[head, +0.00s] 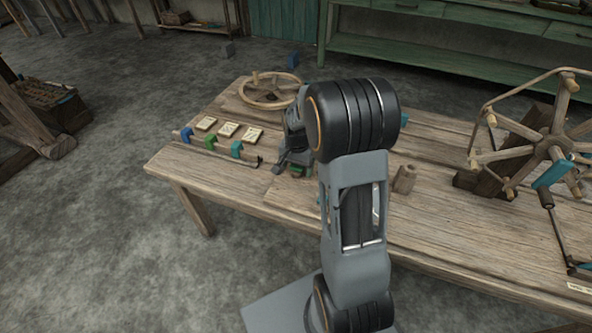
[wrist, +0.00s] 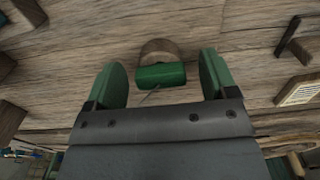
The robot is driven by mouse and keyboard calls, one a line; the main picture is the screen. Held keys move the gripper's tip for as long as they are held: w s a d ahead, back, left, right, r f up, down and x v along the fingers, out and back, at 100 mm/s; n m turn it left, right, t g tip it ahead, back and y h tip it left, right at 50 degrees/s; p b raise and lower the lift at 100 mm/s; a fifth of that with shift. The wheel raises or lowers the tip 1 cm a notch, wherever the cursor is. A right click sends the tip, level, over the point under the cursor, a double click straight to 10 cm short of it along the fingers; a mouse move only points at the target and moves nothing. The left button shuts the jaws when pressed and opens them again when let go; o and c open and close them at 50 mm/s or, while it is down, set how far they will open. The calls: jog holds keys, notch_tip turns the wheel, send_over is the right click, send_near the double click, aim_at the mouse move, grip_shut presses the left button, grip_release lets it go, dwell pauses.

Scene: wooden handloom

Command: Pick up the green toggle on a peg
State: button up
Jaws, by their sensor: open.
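The green toggle (wrist: 160,75) shows in the wrist view as a small green block in front of a round wooden peg (wrist: 158,48). My gripper (wrist: 164,82) is open, with one green-padded finger on each side of the toggle and a gap on both sides. In the head view my gripper (head: 284,163) is low over the table, left of my arm. A bit of green (head: 297,170) shows just beside it there; my arm hides most of that spot.
The wooden table (head: 450,220) carries a spoked wheel (head: 270,92) at the back. Blue, green and teal clamps (head: 210,141) and pale cards (head: 228,130) lie to the left. A wooden peg (head: 404,178) and a large reel (head: 557,143) stand to the right.

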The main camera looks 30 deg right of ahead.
jog(key=c, duration=1)
jog(key=shift+r, duration=0.15)
